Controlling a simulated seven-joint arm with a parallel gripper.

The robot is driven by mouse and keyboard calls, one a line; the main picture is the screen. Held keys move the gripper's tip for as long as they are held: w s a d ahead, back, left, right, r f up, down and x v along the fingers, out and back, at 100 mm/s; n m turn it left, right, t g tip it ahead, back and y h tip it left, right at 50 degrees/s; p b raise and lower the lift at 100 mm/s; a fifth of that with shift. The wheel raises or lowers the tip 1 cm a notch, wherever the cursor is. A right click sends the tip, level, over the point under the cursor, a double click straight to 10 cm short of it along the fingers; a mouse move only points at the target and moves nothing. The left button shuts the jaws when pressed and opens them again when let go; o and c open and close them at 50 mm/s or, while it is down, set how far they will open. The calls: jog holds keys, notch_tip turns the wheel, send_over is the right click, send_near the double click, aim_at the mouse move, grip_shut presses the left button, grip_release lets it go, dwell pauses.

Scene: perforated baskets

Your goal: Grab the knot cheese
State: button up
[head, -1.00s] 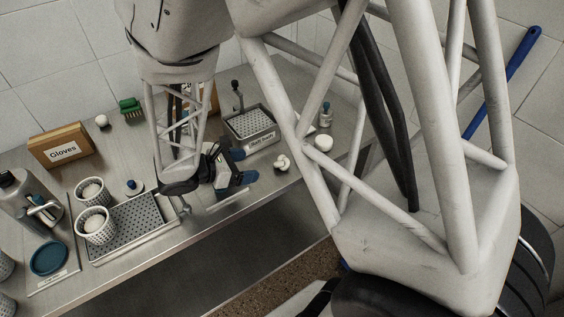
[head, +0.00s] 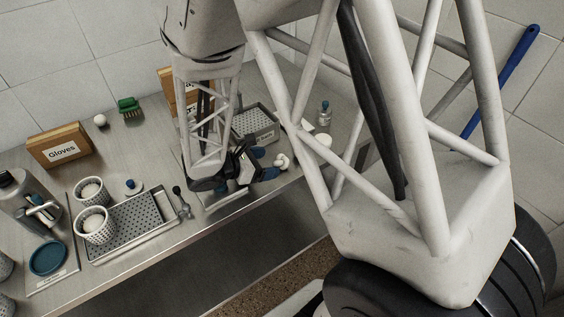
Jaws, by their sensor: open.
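The knot cheese (head: 282,161), a small white knotted lump, lies on the steel table near its front edge, in front of the perforated tray with a label. My gripper (head: 266,164) is just left of the cheese, low over the table. Its blue-tipped fingers are apart and point toward the cheese, with nothing seen between them. Whether a fingertip touches the cheese cannot be told from this view.
A labelled perforated tray (head: 256,128) stands behind the cheese. A round white piece (head: 322,140) and a small bottle (head: 324,113) are to the right. Perforated cups (head: 95,228), a drain tray (head: 140,222) and a Gloves box (head: 60,146) are left. The table's front edge is close.

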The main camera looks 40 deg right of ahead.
aim_at(276, 161)
jog(key=shift+d, duration=0.1)
dwell(0.3)
jog(key=shift+x, duration=2.5)
jog(key=shift+w, duration=0.1)
jog(key=c, duration=1)
